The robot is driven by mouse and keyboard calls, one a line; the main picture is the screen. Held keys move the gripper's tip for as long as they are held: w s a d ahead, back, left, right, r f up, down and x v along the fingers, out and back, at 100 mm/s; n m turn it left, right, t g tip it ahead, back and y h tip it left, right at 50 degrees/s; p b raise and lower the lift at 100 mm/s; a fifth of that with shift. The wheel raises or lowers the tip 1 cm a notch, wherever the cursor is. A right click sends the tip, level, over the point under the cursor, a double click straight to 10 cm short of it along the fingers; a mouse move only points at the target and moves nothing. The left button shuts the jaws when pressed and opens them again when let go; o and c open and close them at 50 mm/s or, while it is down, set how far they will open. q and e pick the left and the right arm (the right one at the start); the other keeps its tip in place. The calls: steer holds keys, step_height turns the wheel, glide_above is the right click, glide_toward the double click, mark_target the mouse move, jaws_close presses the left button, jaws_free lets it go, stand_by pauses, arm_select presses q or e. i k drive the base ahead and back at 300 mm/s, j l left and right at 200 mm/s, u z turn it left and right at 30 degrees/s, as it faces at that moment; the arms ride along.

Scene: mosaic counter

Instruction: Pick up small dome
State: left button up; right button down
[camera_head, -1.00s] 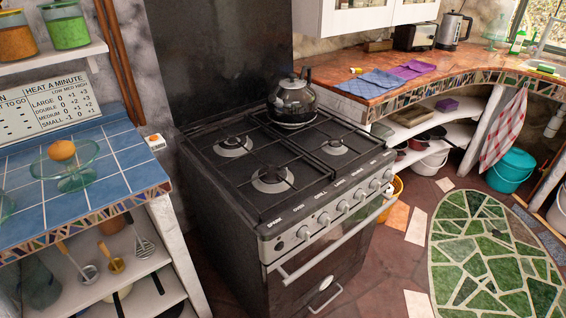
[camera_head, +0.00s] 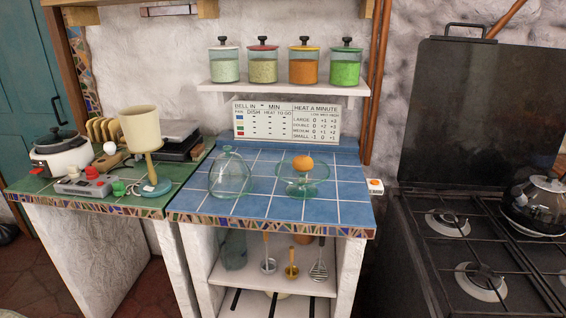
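A clear glass dome (camera_head: 229,178) with a small knob on top stands on the blue tiled counter (camera_head: 262,207), left of its middle. It looks empty, and I take it for the small dome. To its right, a clear glass stand (camera_head: 303,188) holds an orange fruit (camera_head: 303,163). The dome and the stand are apart. Neither of my grippers is in view.
A sign (camera_head: 286,121) stands behind the dome, under a shelf (camera_head: 283,89) of lidded jars. The green tiled counter (camera_head: 60,200) at left holds a lamp (camera_head: 144,140) and a white cooker (camera_head: 62,155). The stove (camera_head: 440,250) is at right. The blue counter's front is clear.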

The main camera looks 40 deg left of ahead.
mark_target(229, 177)
steer(key=u, duration=1.8)
